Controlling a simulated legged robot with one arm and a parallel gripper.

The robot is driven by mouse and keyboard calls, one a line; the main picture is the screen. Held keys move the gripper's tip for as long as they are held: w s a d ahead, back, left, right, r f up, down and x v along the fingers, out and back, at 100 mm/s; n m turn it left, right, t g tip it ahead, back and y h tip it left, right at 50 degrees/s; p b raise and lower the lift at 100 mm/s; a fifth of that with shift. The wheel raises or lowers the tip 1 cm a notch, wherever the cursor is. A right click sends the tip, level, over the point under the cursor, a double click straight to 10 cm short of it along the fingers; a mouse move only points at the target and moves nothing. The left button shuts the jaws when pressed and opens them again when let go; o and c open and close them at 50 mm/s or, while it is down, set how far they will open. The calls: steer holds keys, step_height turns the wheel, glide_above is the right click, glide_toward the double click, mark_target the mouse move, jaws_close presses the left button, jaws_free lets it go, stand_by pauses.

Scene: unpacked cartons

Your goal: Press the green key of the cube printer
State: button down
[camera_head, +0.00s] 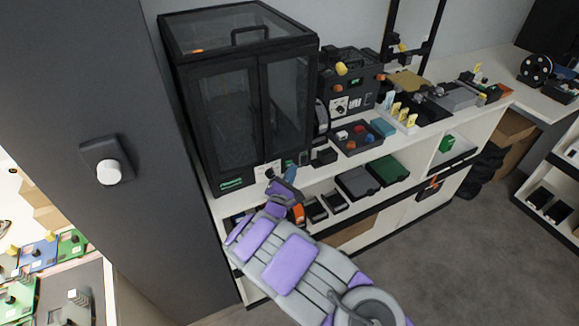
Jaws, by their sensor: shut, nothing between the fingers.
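A large black box-shaped machine with glazed double doors (228,110) stands at the left end of the white counter; it looks like the cube printer. A small pale panel (267,170) sits low on its front right, and a green label (231,184) low on its front left. I cannot make out a green key; my gripper and arm cover part of this area. My purple and grey arm reaches up from the bottom, and my gripper (282,177) is shut and empty, just in front of the lower right front, close to the panel. I cannot tell whether it touches.
Another black machine with a yellow knob (348,88) stands right of the printer. A dark tray of small parts (355,137) is in front of it. Grey and green boxes (388,170) fill the shelf below. A dark wall (165,200) bounds the left; the grey floor (440,250) is open at right.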

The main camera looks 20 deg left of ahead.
steer(key=shift+s+d, duration=0.1)
steer(key=shift+s+d+p, duration=0.4)
steer(key=shift+s+d, duration=0.1)
steer(key=shift+d, duration=0.05)
steer(key=shift+s+d+p, duration=1.5)
steer(key=shift+s+d, duration=0.15)
steer(key=shift+d, duration=0.3)
